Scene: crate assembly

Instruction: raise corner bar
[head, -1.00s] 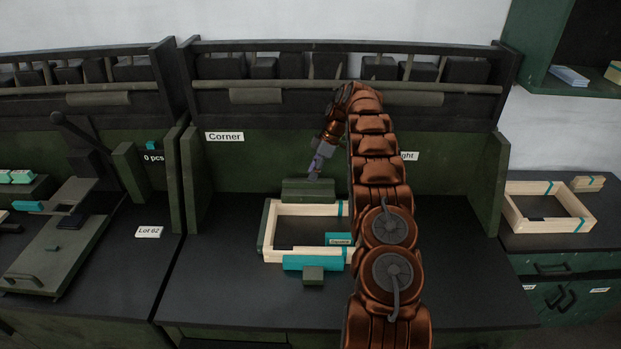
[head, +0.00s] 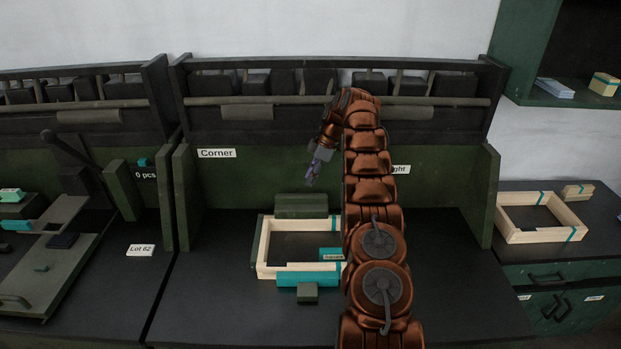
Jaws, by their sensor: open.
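A wooden crate frame (head: 263,245) with teal bands lies on the dark bench in the head view; my arm hides its right side. A dark green bar (head: 301,205) stands along its back edge. I cannot tell for sure that this is the corner bar. A teal bar (head: 310,275) with a small green block (head: 307,293) sits at the front edge. A "Corner" label (head: 216,153) is on the back panel. My gripper (head: 311,180) is open, pointing down, and appears just above the back green bar, apart from it and empty.
Another wooden frame (head: 541,236) lies on the right cabinet. A green fixture (head: 55,275) with a lever stands on the left bench, near a "Lot 62" tag (head: 141,250). Side panels (head: 182,197) bound the bench. The bench left of the crate is clear.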

